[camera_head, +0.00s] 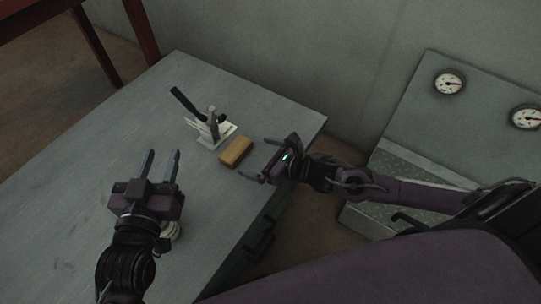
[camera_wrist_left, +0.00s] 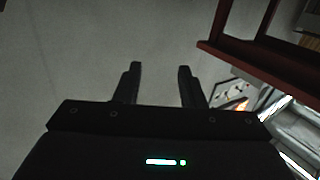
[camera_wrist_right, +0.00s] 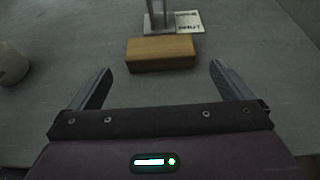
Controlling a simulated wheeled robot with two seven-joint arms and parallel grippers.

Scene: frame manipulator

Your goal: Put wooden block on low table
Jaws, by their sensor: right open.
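The wooden block (camera_head: 235,152) is a small tan-brown brick lying flat on the grey table (camera_head: 100,180). It also shows in the right wrist view (camera_wrist_right: 161,54), just ahead of the fingertips. My right gripper (camera_head: 258,159) is open and empty, to the right of the block in the head view and apart from it. In the right wrist view the block lies roughly centred between the spread fingers. My left gripper (camera_head: 161,166) is open and empty over the left part of the table. I cannot tell which surface is the low table.
A metal stand (camera_head: 212,128) with a black handle and a white card (camera_wrist_right: 189,22) is right behind the block. A pale round object (camera_head: 171,230) is beside my left gripper. A red frame (camera_head: 140,28) stands at the upper left. A gauge panel (camera_head: 480,90) is at the right.

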